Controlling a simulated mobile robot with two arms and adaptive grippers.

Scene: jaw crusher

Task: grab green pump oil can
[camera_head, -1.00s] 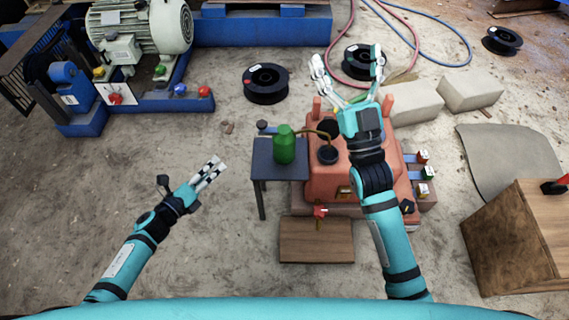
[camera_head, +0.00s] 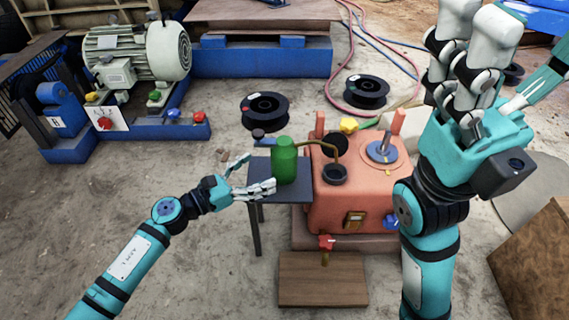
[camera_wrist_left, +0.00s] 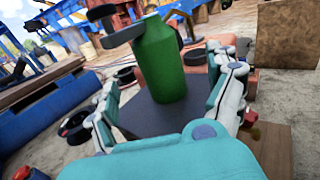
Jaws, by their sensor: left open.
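The green pump oil can (camera_head: 284,162) stands upright on a small dark table (camera_head: 268,197). A dark pump head sits at its top left, and a thin curved spout reaches right. My left gripper (camera_head: 257,173) is open at the left side of the can, just above the table. In the left wrist view the can (camera_wrist_left: 158,72) stands between and beyond the spread fingers (camera_wrist_left: 165,95). I cannot tell whether any finger touches it. My right gripper (camera_head: 515,45) is raised high at the right, close to the head camera, open and empty.
An orange machine (camera_head: 337,208) stands right beside the table, under the spout. A wooden board (camera_head: 322,281) lies in front of it, and a wooden box (camera_head: 540,265) is at the lower right. Black reels (camera_head: 264,108) lie behind.

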